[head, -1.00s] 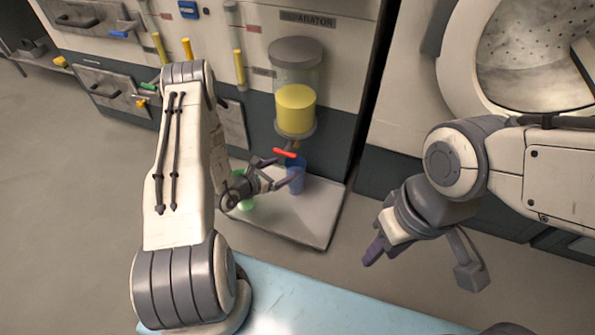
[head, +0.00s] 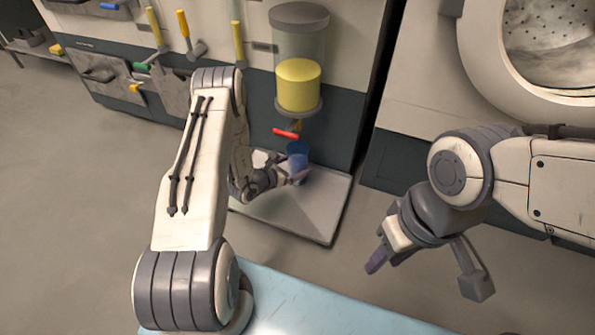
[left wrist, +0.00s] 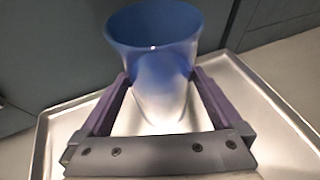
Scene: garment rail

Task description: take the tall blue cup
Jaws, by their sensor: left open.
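The tall blue cup (head: 298,158) stands on the metal tray (head: 318,219) below the separator's spout, its lower part partly hidden by my left gripper. My left gripper (head: 293,178) is open and low over the tray at the cup. In the left wrist view the blue cup (left wrist: 155,50) is upright, between the two purple fingers of my left gripper (left wrist: 161,82), one on each side. I cannot tell whether the fingers touch it. My right gripper (head: 425,272) is open and empty, in front of the machine at the right, well away from the cup.
The separator's clear tank (head: 299,84) with yellow contents hangs above the cup, with a red tap handle (head: 286,133) close over it. Tools hang on the wall at left. A light blue surface (head: 310,305) lies nearest me. The tray's right part is clear.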

